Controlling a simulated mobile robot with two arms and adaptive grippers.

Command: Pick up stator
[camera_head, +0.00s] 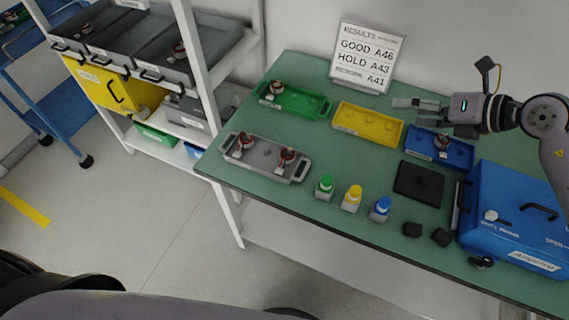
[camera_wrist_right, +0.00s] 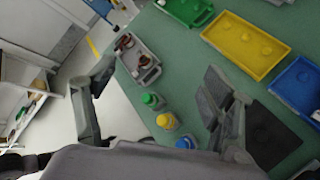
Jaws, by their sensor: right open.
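Several stators with copper-coloured windings show in the head view. Two, a left stator (camera_head: 245,141) and a right stator (camera_head: 287,156), sit in the grey tray (camera_head: 262,166) at the table's near left. Another stator (camera_head: 276,87) is in the green tray (camera_head: 308,105), and one stator (camera_head: 441,142) is in the blue tray (camera_head: 461,157). My right gripper (camera_head: 399,103) is open and empty above the back right of the table, pointing left. In the wrist view its spread fingers (camera_wrist_right: 158,85) frame the table edge, with the grey tray (camera_wrist_right: 134,47) beyond. My left gripper is out of view.
An empty yellow tray (camera_head: 367,124) lies mid-table. Green, yellow and blue-capped bottles (camera_head: 352,198) stand near the front edge. A black pad (camera_head: 418,183) and a blue tester box (camera_head: 515,215) are at right. A sign (camera_head: 364,57) stands behind; a shelf (camera_head: 200,50) is left.

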